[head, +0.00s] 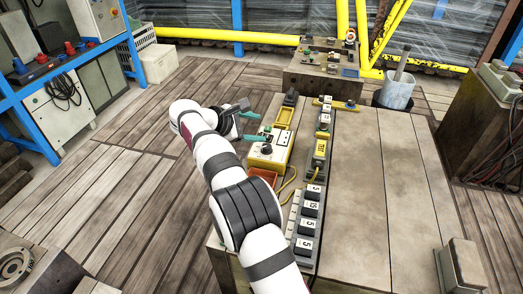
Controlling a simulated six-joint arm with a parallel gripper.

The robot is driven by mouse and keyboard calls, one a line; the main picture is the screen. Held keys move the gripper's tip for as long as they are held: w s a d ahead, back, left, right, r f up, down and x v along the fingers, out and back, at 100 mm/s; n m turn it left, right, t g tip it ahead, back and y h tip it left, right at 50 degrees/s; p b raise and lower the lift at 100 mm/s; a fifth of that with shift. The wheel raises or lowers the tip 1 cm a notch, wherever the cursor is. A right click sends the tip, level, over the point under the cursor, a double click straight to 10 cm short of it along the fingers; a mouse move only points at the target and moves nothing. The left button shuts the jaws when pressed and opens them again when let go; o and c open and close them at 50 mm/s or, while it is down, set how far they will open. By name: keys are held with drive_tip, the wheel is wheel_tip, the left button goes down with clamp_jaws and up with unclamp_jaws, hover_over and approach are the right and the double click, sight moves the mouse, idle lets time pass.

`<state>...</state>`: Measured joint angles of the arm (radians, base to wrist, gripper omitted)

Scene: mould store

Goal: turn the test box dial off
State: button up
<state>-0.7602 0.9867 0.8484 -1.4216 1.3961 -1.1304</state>
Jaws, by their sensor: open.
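The test box (271,158) is yellow with a pale top and sits near the left edge of the wooden bench (355,210). Its dark round dial (266,149) faces up on the near part of the top; its pointer setting is too small to read. My gripper (256,126) is open and empty, with its teal-tipped fingers just beyond the dial, at the box's far left side. The fingers look apart from the dial, but I cannot tell their height above the box.
Yellow cable (288,183) runs beside the box. A row of numbered black blocks (308,215) lies nearer, and a yellow device (318,155) stands right. A bucket (397,92) stands behind.

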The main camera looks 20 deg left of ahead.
sight(263, 150)
drive_tip(key=s+a+f+n+t+h, duration=0.2)
drive_tip(key=s+a+f+n+h, duration=0.15)
drive_tip(key=s, duration=0.35)
drive_tip(key=s+a+f+n+t+h, duration=0.25)
drive_tip(key=s+a+n, duration=0.2)
drive_tip(key=s, duration=0.25)
drive_tip(key=shift+m, duration=0.4)
drive_tip(key=x, duration=1)
drive_tip(key=f+x, duration=0.1)
drive_tip(key=x, duration=0.4)
drive_tip(key=shift+w+d, duration=0.25)
drive_tip(key=shift+w, duration=0.1)
clamp_jaws()
